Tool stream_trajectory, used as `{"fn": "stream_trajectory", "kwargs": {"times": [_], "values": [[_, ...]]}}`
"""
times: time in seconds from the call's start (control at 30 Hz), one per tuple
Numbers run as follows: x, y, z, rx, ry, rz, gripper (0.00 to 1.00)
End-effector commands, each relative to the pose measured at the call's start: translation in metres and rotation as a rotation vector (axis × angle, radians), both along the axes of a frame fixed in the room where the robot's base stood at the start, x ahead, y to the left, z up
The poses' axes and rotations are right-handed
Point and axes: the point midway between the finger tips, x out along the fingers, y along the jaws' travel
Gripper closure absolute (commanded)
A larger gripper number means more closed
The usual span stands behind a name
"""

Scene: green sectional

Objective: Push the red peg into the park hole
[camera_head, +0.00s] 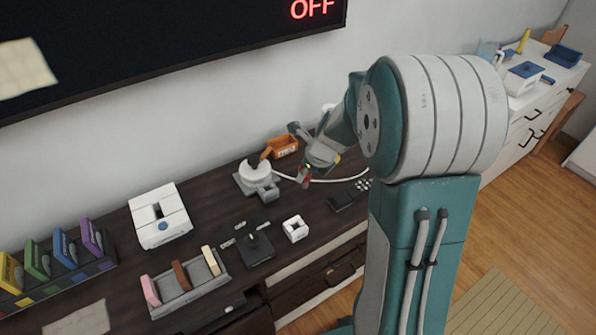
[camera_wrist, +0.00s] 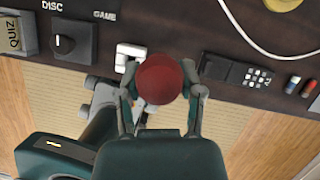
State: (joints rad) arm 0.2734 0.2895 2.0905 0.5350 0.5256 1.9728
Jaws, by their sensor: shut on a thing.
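The red peg (camera_wrist: 160,78) shows in the wrist view as a round red end between the two fingers. My gripper (camera_wrist: 160,72) is shut on it, with a finger on each side. In the head view my gripper (camera_head: 306,172) hangs above the back right of the dark cabinet top, and only a small bit of red shows at it. No hole marked "park" can be read in either view. A small white block with a square opening (camera_head: 295,229) sits near the cabinet's front edge; it is partly behind the peg in the wrist view (camera_wrist: 128,52).
A grey base with a white round part (camera_head: 250,178) and an orange bin (camera_head: 282,147) stand near my gripper. A white cable runs by a black remote (camera_head: 350,193). A dial box (camera_head: 258,250), a rack (camera_head: 182,297) and a white slotted box (camera_head: 160,232) stand left.

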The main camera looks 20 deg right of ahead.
Motion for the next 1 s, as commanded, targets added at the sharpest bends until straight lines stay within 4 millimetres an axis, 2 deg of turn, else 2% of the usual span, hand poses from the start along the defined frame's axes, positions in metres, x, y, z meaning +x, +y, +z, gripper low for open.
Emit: {"fn": "stream_trajectory", "kwargs": {"times": [0.17, 0.5, 1.0], "values": [[-0.011, 0.008, -0.005, -0.004, 0.011, 0.101, 0.91], [-0.042, 0.041, -0.024, -0.005, 0.009, 0.471, 0.91], [-0.046, 0.045, -0.027, -0.004, 0.004, 0.523, 0.91]]}}
